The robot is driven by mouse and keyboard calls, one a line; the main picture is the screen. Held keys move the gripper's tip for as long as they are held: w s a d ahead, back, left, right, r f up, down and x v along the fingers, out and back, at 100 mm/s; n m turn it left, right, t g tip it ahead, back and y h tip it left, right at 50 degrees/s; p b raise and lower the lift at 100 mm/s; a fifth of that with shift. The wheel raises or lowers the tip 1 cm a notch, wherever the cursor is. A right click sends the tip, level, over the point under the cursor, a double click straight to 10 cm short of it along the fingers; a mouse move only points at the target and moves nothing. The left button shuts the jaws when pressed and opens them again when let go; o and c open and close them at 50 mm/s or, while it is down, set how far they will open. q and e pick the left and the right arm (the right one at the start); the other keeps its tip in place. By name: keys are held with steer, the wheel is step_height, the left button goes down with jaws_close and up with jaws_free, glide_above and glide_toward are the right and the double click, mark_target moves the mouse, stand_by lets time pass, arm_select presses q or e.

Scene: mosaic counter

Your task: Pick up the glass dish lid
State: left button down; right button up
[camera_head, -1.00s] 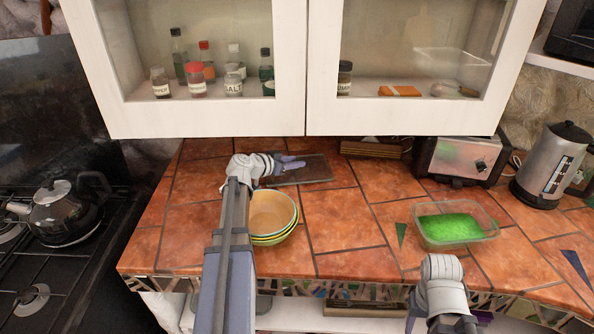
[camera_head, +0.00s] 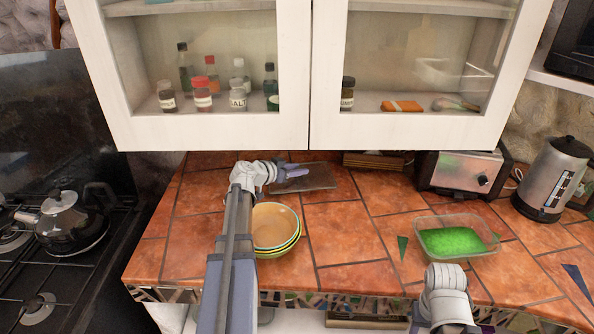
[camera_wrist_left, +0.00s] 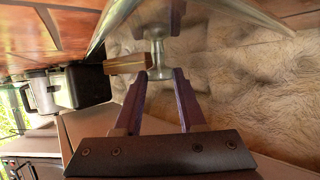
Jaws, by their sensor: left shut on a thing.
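The glass dish lid (camera_head: 318,180) is a flat, dark, see-through rectangle at the back of the tiled counter, below the cabinet. My left gripper (camera_head: 300,170) is over it, with its purple fingers pointing right. In the left wrist view the lid's round knob (camera_wrist_left: 157,62) sits between the fingertips of my left gripper (camera_wrist_left: 158,74), which is shut on it. The pane's edge shows above the knob in that view. I cannot tell whether the lid is clear of the counter. Of my right arm only links show at the bottom; its gripper is not seen.
Stacked bowls (camera_head: 275,227) stand in front of the lid, beside my left arm. A glass dish (camera_head: 487,247) with green contents is at the right. A toaster (camera_head: 455,172) and a kettle (camera_head: 548,180) stand behind it. The white cabinet (camera_head: 215,132) overhangs the counter's back.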

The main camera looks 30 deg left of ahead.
arm_select(q)
step_height(320, 180, up, 2)
steer(key=shift+r+p, duration=0.1)
steer(key=shift+p, duration=0.45)
steer(key=s+a, duration=0.3)
steer(key=a, duration=0.1)
steer(key=s+a, duration=0.8)
steer(key=a, duration=0.1)
steer(key=shift+f, duration=0.35)
steer(key=shift+s+a, duration=0.35)
steer(key=shift+s, duration=0.1)
